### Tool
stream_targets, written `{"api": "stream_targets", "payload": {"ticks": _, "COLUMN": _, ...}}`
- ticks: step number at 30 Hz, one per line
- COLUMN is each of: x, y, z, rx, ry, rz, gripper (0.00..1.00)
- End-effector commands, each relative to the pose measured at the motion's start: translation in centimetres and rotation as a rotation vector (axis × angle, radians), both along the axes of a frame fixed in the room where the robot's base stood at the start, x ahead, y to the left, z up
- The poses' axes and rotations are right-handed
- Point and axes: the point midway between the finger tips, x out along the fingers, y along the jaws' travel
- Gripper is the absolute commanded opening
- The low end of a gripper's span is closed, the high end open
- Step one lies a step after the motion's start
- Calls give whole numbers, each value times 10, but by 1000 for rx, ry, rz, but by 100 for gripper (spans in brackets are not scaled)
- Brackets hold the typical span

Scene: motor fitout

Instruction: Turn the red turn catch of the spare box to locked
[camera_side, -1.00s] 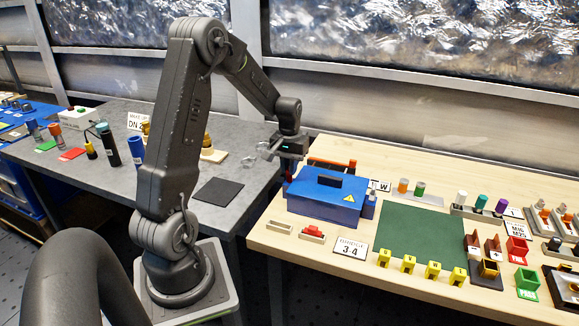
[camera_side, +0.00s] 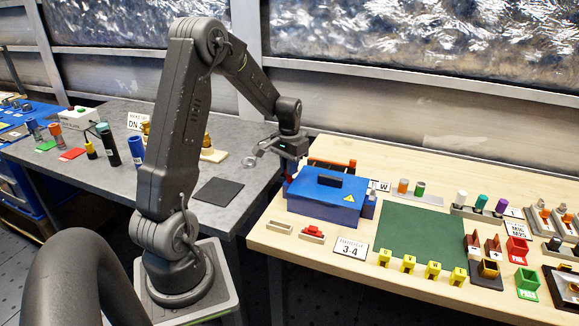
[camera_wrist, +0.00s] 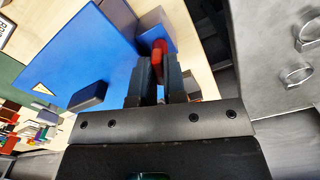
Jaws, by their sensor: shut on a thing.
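The spare box appears as a blue box with a dark handle (camera_side: 322,198) on the wooden table, and its lid is down. In the wrist view the blue box (camera_wrist: 85,50) fills the upper left. The red turn catch (camera_wrist: 159,47) is at the box's side, between my gripper's fingertips. My gripper (camera_wrist: 160,72) is shut on the red catch, with a dark finger on each side of it. In the side view my gripper (camera_side: 289,172) is at the left end of the box, and the catch is too small there to tell its angle.
A green mat (camera_side: 422,235) lies right of the box, with yellow holders (camera_side: 408,264) along its front. A red-topped block (camera_side: 312,232) and a 3-4 sign (camera_side: 350,248) stand in front. A grey table (camera_side: 240,165) with a black pad (camera_side: 218,190) is to the left.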

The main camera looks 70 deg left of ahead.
Motion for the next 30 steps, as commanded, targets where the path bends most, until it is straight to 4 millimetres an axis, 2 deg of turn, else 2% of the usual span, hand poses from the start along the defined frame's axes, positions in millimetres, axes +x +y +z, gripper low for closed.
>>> {"api": "stream_targets", "payload": {"ticks": 30, "x": 0, "y": 0, "z": 0, "rx": 1, "ry": -1, "rz": -949, "gripper": 0}}
